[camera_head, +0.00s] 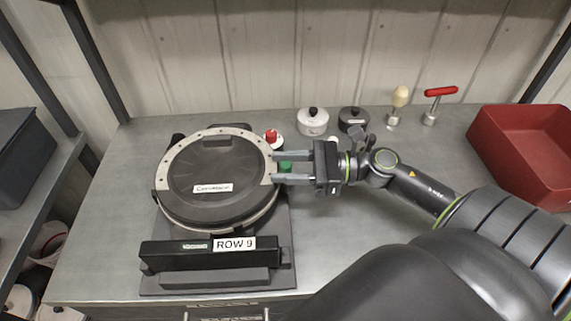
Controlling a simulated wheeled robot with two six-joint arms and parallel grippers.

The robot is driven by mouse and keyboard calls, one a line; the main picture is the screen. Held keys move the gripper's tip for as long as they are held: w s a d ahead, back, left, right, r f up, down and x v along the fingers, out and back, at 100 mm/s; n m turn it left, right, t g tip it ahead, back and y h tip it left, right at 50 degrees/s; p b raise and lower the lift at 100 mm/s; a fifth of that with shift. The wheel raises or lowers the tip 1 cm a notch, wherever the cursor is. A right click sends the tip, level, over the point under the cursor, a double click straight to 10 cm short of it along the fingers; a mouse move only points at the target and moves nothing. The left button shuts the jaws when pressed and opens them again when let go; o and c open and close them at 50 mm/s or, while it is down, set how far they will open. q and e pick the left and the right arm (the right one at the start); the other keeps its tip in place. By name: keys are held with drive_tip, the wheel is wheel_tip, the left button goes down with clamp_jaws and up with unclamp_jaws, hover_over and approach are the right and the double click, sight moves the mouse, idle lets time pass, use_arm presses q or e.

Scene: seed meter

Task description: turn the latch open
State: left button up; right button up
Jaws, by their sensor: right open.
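The seed meter (215,175) is a round black housing with a pale, bolted rim and a dark lid with a white label, on a base marked "ROW 9". A small green part (286,167), perhaps the latch, sits at the housing's right edge. My right gripper (279,168) reaches in from the right with its fingers open, one on the far side and one on the near side of the green part. I cannot tell whether they touch it. My left gripper is not in view.
A red-topped piece (272,137), a white lidded pot (313,122) and a dark lidded pot (351,119) stand behind the gripper. A cream-knobbed tool (399,98) and a red-handled tool (439,92) stand farther right, near a red bin (522,150).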

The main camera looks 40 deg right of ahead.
idle(0.3)
clamp_jaws()
drive_tip(key=shift+r+m+t+h+p, duration=0.15)
drive_tip(key=shift+m+t+h+p, duration=1.15)
drive_tip(key=shift+t+h+p, duration=0.15)
drive_tip(key=shift+m+t+h+p, duration=0.6)
drive_tip(key=shift+t+h+p, duration=0.05)
drive_tip(key=shift+h+p, duration=0.1)
drive_tip(key=shift+w+m+h+p, duration=0.1)
drive_tip(key=shift+m+h+p, duration=0.3)
drive_tip(key=shift+p, duration=0.05)
drive_tip(key=shift+t, duration=0.3)
drive_tip(key=shift+f, duration=0.2)
unclamp_jaws()
